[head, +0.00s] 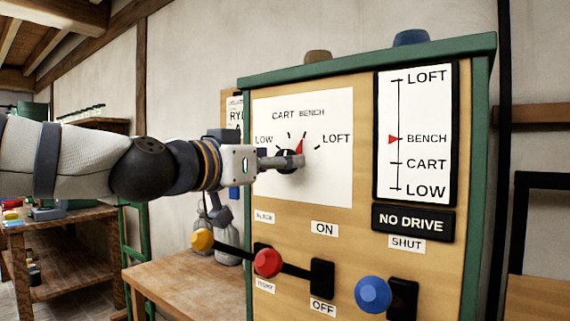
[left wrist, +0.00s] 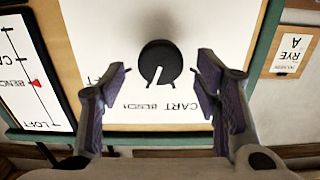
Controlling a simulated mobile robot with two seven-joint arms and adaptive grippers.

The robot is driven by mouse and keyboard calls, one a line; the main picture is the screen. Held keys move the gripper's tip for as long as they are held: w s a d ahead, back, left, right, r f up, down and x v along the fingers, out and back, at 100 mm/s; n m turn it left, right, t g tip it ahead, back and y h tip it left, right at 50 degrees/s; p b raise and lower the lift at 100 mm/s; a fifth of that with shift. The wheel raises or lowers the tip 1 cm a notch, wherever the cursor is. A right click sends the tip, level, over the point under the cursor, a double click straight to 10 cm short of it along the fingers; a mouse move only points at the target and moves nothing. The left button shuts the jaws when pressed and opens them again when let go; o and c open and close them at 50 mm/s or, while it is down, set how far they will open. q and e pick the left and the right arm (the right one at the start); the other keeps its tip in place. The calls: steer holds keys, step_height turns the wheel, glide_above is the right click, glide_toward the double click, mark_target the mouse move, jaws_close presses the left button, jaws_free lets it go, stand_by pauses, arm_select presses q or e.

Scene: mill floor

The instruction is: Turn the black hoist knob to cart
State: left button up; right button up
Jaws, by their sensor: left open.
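The black hoist knob (head: 287,160) is on a white dial plate (head: 325,185) marked LOW, CART, BENCH and LOFT. In the left wrist view the knob (left wrist: 160,60) shows whole, and its white line points toward BENCH. A red pointer (head: 299,146) shows at the dial in the head view. My left gripper (head: 293,162) is in front of the knob and partly hides it. In the left wrist view its two fingers (left wrist: 162,75) are spread, one on each side of the knob, with gaps. My right gripper is not in view.
A level scale (head: 418,110) has its red marker at BENCH, above a NO DRIVE sign (head: 412,221). Below the dial are a red knob (head: 267,262), a yellow knob (head: 202,239) and a blue knob (head: 373,294). A wooden table (head: 185,285) stands left of the cabinet.

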arm_select(q)
steer(key=x, duration=0.3)
steer(key=shift+w+d+r, duration=0.1)
steer(key=shift+w, duration=0.1)
steer(key=c, duration=1.1)
steer(key=shift+c, duration=0.2)
steer(key=shift+n, duration=0.3)
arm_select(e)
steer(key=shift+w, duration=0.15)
arm_select(q)
steer(key=n+p, duration=0.1)
steer(key=n, duration=0.1)
steer(key=shift+r+n, duration=0.1)
steer(key=shift+n, duration=0.2)
steer(key=shift+w+n+p, duration=0.1)
steer(key=shift+n+p, duration=0.25)
steer(key=shift+n, duration=1.85)
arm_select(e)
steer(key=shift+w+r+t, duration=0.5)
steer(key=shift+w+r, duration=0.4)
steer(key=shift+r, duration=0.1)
arm_select(q)
steer(key=shift+f, duration=0.2)
